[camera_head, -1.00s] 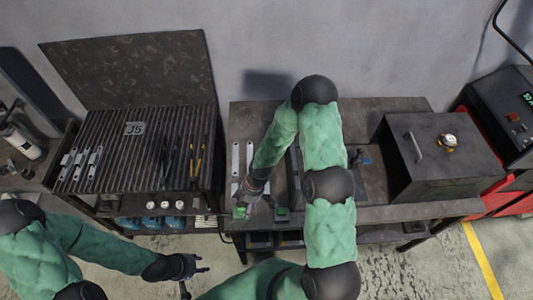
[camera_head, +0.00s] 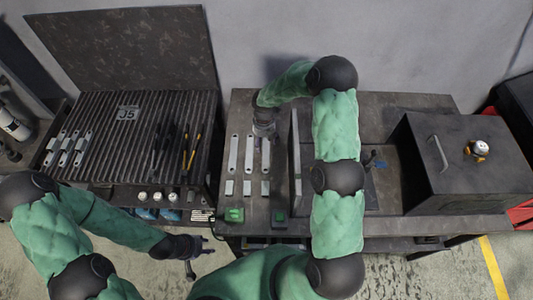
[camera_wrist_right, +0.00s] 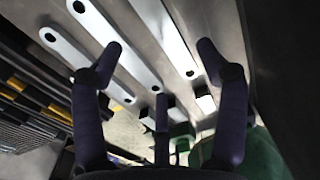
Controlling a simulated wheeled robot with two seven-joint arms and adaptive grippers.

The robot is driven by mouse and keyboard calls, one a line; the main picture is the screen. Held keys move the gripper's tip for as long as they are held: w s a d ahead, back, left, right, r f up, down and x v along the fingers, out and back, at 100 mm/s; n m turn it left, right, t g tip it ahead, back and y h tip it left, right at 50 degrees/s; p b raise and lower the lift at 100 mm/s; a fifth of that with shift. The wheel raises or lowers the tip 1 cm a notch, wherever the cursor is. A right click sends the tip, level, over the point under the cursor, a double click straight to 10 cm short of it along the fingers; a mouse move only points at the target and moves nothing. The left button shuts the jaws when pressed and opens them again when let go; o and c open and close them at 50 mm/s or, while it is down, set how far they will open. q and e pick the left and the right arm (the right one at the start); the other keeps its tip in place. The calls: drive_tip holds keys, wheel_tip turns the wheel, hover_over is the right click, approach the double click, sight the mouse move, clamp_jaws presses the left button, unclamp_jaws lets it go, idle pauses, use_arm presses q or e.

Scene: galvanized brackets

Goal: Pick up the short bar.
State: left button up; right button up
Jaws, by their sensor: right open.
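Several pale metal bars lie on the dark workbench, right of the slatted rack. Three longer ones, a left bar (camera_head: 234,155), a middle bar (camera_head: 249,155) and a right bar (camera_head: 265,155), lie side by side. My right gripper (camera_head: 264,122) is near the far end of the longer bars. In the right wrist view its fingers (camera_wrist_right: 161,50) are spread and empty, with the holed longer bars (camera_wrist_right: 110,45) beyond them. My left gripper (camera_head: 208,246) hangs in front of the bench, fingers apart, empty.
Green blocks (camera_head: 234,215) (camera_head: 279,218) sit near the bench's front edge. A dark upright panel (camera_head: 296,160) stands just right of the bars. A lidded metal box (camera_head: 465,170) is further right. The slatted rack (camera_head: 110,155) holds more bars and tools.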

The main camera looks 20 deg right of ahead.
sight(264, 152)
drive_tip(key=shift+f, duration=3.9)
drive_tip(key=c, duration=1.3)
drive_tip(key=shift+c, duration=0.7)
drive_tip(key=shift+r, duration=0.15)
